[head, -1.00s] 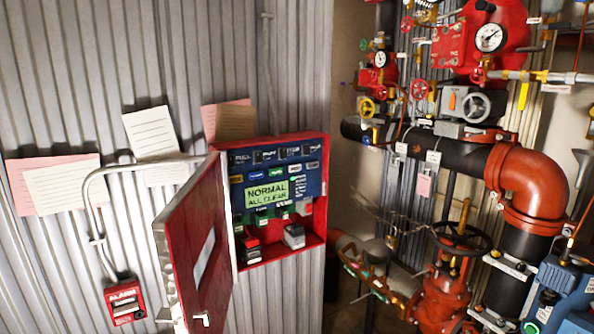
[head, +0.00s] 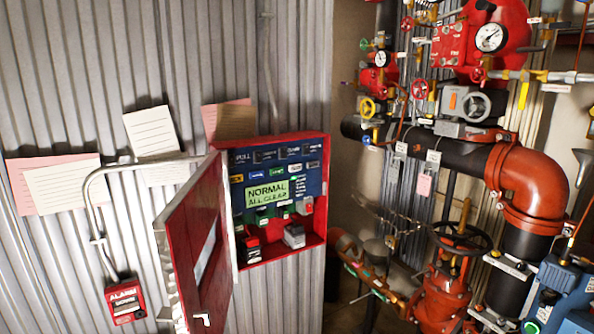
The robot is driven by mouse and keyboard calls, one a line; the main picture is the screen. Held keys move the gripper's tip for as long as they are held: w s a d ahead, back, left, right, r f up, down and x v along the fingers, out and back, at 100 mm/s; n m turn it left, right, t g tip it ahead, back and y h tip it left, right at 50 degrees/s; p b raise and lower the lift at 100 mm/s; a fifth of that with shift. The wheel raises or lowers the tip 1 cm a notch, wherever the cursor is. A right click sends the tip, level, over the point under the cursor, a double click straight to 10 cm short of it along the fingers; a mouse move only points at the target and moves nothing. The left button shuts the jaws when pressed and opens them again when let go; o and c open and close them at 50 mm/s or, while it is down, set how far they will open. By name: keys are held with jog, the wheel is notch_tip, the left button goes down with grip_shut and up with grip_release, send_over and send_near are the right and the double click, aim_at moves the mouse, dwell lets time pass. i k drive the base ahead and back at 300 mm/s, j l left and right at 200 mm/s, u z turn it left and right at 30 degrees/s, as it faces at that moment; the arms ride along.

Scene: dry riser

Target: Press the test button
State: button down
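A red control cabinet (head: 325,190) is fixed to the corrugated wall, with its red door (head: 190,250) swung open to the left. Inside is a blue panel (head: 308,160) with a green display (head: 267,192) reading "NORMAL ALL CLEAR". Several small labelled buttons and switches sit above and below the display. Their labels are too small for me to tell which is the test button. Two small blocks, one red and black (head: 250,250) and one grey (head: 294,236), are at the bottom of the cabinet. My gripper is not in view.
A red alarm box (head: 124,302) with a grey conduit (head: 90,200) is on the wall at left. Paper notes (head: 65,187) hang above. Red and black pipes, a gauge (head: 490,38) and valve wheels (head: 460,237) crowd the right side. The open door juts toward me.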

aim_at(295, 167)
jog(key=i+l, duration=0.3)
jog(key=i, duration=0.2)
jog(key=i+l, duration=0.3)
jog(key=i, duration=0.25)
jog(key=i+l, duration=0.3)
jog(key=i, duration=0.2)
jog(key=i+l, duration=0.25)
jog(key=i, duration=0.3)
jog(key=i+l, duration=0.3)
jog(key=i, duration=0.2)
jog(key=l+z, duration=0.05)
